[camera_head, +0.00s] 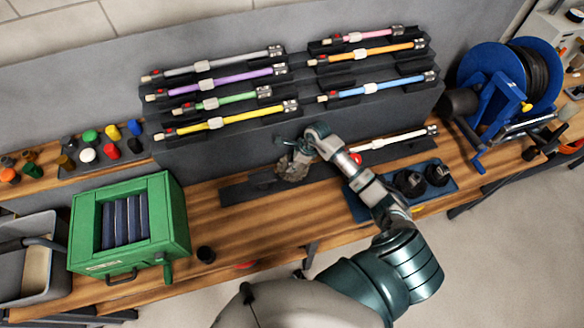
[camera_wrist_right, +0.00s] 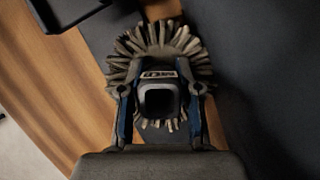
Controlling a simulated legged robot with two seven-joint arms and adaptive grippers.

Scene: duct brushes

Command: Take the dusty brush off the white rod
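The dusty brush (camera_head: 291,167), grey-brown with a round fan of bristles, is at my right gripper (camera_head: 298,150), to the left of the white rod. In the right wrist view the brush (camera_wrist_right: 120,68) fills the space ahead, with its dark square socket facing the camera. The fingers of my right gripper (camera_wrist_right: 158,92) lie on both sides of the socket and appear shut on the brush. The white rod (camera_head: 398,138) lies on the lowest right holder; its red-marked left end is partly behind my right arm. The brush is apart from the rod. My left gripper is not in view.
A grey stepped rack (camera_head: 225,142) holds several coloured rods above. A dark strip (camera_head: 238,190) lies below the brush. A blue tray (camera_head: 361,208) with black round parts is right of my forearm. A green box (camera_head: 175,215) stands left; a blue reel (camera_head: 485,65) stands right.

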